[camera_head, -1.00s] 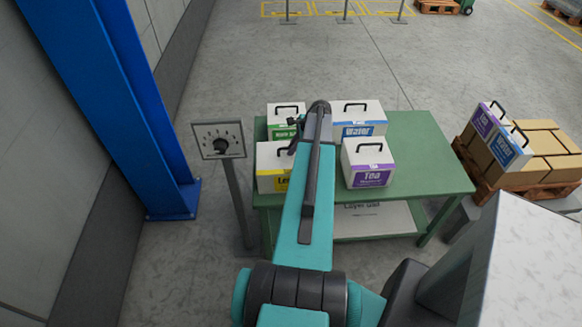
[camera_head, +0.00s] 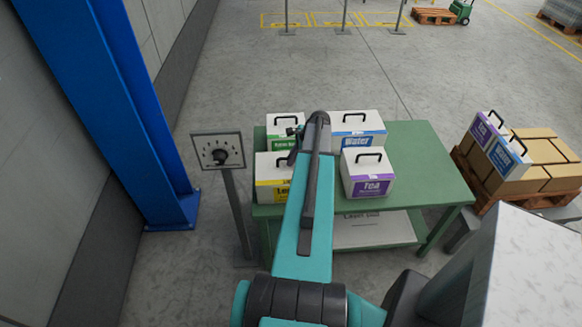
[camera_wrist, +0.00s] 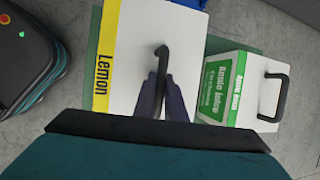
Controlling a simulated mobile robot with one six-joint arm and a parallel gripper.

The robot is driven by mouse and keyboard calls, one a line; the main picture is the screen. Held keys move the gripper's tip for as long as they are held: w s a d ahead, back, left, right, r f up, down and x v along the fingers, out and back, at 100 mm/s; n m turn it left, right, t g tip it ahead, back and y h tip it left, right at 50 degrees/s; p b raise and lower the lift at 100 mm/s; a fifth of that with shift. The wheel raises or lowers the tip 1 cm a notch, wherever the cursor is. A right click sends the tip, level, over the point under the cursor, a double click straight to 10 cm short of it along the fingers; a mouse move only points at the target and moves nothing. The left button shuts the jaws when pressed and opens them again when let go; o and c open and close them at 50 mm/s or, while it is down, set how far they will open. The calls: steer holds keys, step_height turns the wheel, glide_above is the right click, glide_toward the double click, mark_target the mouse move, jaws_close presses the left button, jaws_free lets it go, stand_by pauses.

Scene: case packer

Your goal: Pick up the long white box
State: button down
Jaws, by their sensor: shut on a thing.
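A long white box with a yellow Lemon band (camera_head: 270,168) stands at the front left of the green table, partly hidden by my arm. It fills the middle of the wrist view (camera_wrist: 130,60), with a dark handle on top. My gripper (camera_wrist: 160,95) is shut on that handle. In the head view the fingers are hidden behind my arm. I cannot see a gap between the box and the table.
A green-labelled box (camera_head: 283,125) stands just behind, a blue Water box (camera_head: 357,125) at the back and a purple Tea box (camera_head: 367,172) to the right. The green table's (camera_head: 428,170) right side is bare.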

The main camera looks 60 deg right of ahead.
steer(key=shift+r, duration=0.25)
step_height(320, 180, up, 18)
steer(key=b, duration=0.4)
steer(key=shift+f, duration=0.15)
stand_by(0.6)
stand_by(0.7)
